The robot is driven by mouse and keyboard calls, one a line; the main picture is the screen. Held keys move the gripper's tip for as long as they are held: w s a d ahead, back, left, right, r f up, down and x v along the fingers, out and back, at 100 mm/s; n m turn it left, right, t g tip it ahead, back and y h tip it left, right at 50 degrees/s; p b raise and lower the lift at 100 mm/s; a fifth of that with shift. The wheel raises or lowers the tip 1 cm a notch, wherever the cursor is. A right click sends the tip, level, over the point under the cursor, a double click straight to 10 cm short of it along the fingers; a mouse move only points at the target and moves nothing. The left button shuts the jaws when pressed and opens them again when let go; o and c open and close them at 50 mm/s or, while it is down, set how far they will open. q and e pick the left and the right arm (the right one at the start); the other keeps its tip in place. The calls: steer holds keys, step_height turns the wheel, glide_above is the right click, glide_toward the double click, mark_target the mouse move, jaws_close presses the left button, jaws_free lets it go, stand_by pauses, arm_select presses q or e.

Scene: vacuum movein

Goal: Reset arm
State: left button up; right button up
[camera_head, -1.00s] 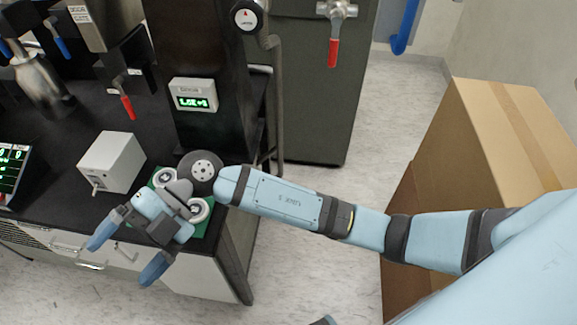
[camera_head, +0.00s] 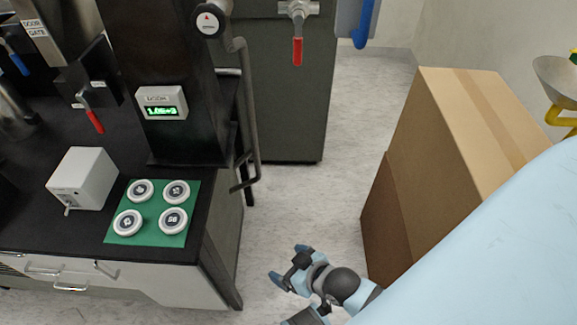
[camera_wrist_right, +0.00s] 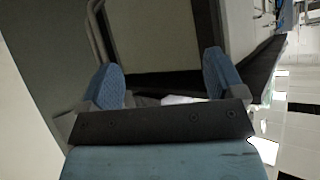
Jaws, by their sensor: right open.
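My right gripper (camera_head: 290,299) is low in the head view, over the light floor between the black bench and the cardboard boxes. It holds nothing. In the right wrist view its two blue fingers (camera_wrist_right: 164,80) stand wide apart with nothing between them. Part of its wrist shows dark grey behind the fingers, and my light blue arm covers the lower right of the head view. My left gripper is in neither view now.
The black bench (camera_head: 50,228) bears a green mat (camera_head: 150,218) with several round white discs, a white box (camera_head: 83,179) and a green-lit display (camera_head: 161,103). Tall cardboard boxes (camera_head: 432,150) stand at the right. Clear floor (camera_head: 310,205) lies between.

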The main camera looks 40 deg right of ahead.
arm_select(q)
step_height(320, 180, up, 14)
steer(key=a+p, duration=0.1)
steer(key=p, duration=1.5)
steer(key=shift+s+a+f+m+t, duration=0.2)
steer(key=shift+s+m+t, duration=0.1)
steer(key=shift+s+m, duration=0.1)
arm_select(e)
step_height(320, 180, up, 14)
steer(key=shift+s+d+n+t, duration=0.2)
steer(key=shift+d+n+t, duration=0.1)
steer(key=shift+d, duration=0.15)
steer(key=shift+r, duration=0.1)
